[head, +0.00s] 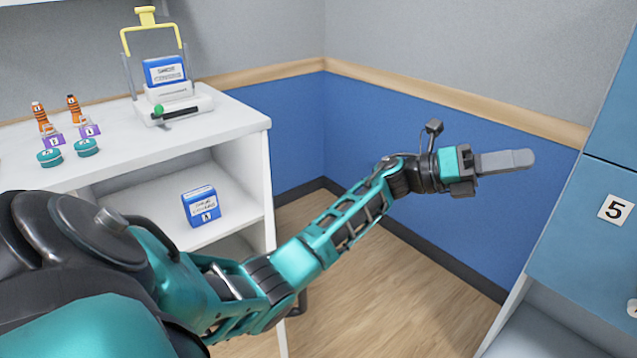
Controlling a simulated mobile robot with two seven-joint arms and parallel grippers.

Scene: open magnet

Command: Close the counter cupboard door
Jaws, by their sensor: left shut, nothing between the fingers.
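The white counter (235,112) stands at the left. Its front is open below the top, showing an inner shelf (240,200) with a blue and white box (201,206) on it. I cannot make out a cupboard door on the counter; my arm hides its lower left part. My left gripper (507,161) is shut and empty, its grey fingers pointing right. It is held in the air to the right of the counter, apart from it, in front of the blue wall. My right gripper is not in view.
A yellow-handled device (168,100) and several small bottles and round teal items stand on the counter top. Blue cabinet panels, one marked 5 (590,230), rise at the right, with a pale open compartment (540,335) below. Wooden floor (400,300) between is clear.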

